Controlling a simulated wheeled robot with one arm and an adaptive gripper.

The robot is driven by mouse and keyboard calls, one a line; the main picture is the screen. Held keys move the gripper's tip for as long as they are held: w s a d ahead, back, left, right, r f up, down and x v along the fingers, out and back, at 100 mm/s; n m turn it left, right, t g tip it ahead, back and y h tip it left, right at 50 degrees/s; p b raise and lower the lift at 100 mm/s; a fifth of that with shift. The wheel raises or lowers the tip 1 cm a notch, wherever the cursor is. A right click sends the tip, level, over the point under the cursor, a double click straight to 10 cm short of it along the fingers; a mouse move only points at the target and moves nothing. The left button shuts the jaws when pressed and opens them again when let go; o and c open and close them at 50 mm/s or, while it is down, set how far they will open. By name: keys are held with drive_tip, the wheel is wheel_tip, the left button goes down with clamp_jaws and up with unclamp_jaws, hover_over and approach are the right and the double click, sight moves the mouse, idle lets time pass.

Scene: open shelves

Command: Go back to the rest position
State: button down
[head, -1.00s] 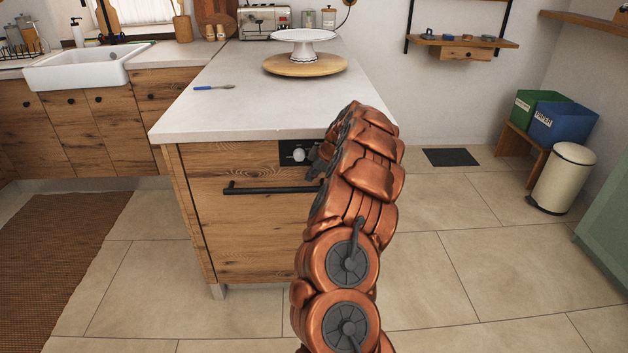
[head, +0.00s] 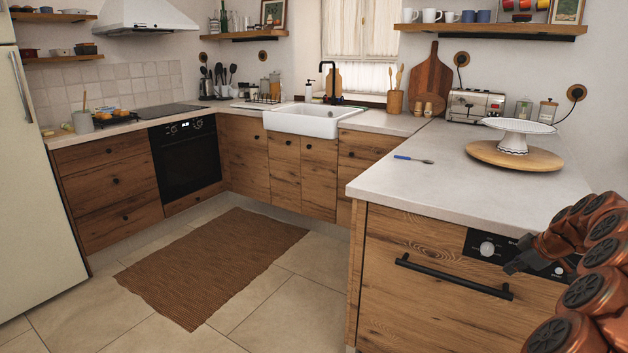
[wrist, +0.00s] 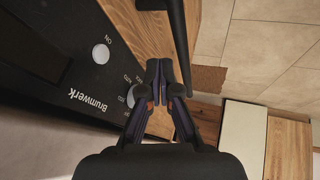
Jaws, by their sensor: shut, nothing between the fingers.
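My gripper (head: 518,262) is at the right of the head view, in front of the dishwasher's black control panel (head: 482,246), near the right part of the black bar handle (head: 450,275). In the wrist view my gripper (wrist: 160,68) has its two fingers together with nothing between them. The black panel with a white knob (wrist: 101,54) and the word Brumwerk lies to the left of the fingers there. The dark handle (wrist: 178,40) runs beside the fingertips. I cannot tell whether the fingers touch it.
The counter (head: 410,185) above the dishwasher holds a blue-handled utensil (head: 412,159) and a white cake stand (head: 514,140) on a wooden board. A brown rug (head: 215,262) lies on the floor. A fridge (head: 20,200) stands at far left.

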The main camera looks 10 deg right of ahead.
drive_tip(key=s+a+r+g+y, duration=0.1)
drive_tip(key=s+a+r+g, duration=0.1)
drive_tip(key=a, duration=1.3)
drive_tip(key=s+a+r+g+y, duration=0.1)
drive_tip(key=s+a+r+y, duration=0.15)
drive_tip(key=a, duration=1.15)
drive_tip(key=s+a+f+m+g+h, duration=0.1)
drive_tip(key=s+a+m+g, duration=0.1)
drive_tip(key=s+a, duration=0.65)
drive_tip(key=s+a+f+m+g+h, duration=0.1)
drive_tip(key=s+a+m+g, duration=0.1)
drive_tip(key=s+a, duration=0.65)
drive_tip(key=s+d+f+m+g+h, duration=0.1)
drive_tip(key=s+d+f+m, duration=0.1)
drive_tip(key=s, duration=0.7)
drive_tip(key=s+d+f+m+g+h, duration=0.1)
drive_tip(key=s+m, duration=0.1)
drive_tip(key=s, duration=0.7)
drive_tip(key=s+p+v, duration=0.2)
drive_tip(key=p+v, duration=0.7)
drive_tip(key=s+r+p+v, duration=0.1)
drive_tip(key=s+p+v, duration=0.1)
drive_tip(key=p+v, duration=0.7)
drive_tip(key=shift+w+a+r+t, duration=0.25)
drive_tip(key=shift+w+a+t, duration=0.05)
drive_tip(key=shift+t, duration=0.1)
